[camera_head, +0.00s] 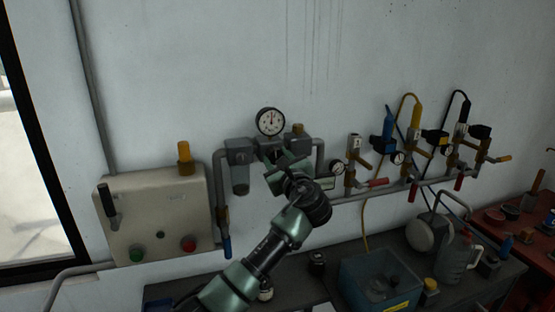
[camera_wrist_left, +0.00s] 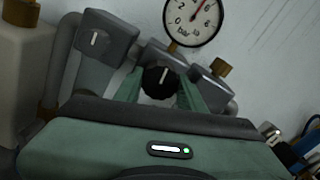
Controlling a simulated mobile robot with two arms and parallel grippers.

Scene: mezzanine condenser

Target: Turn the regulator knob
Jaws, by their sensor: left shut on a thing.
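The regulator knob (camera_wrist_left: 159,82) is a dark, ribbed round knob with a white mark, on the grey regulator body below a round white gauge (camera_head: 270,121). The gauge also shows in the left wrist view (camera_wrist_left: 193,19), cut off at the top. My left gripper (camera_head: 279,158) is at the regulator, with its two green fingers on either side of the knob in the left wrist view (camera_wrist_left: 160,90). It is shut on the knob. In the head view the gripper hides most of the knob. My right gripper is not in view.
A beige control box (camera_head: 158,214) with a lever and green and red buttons hangs at left. Pipes with valves and hoses (camera_head: 410,140) run along the wall at right. A blue bin (camera_head: 380,276) stands on the bench below.

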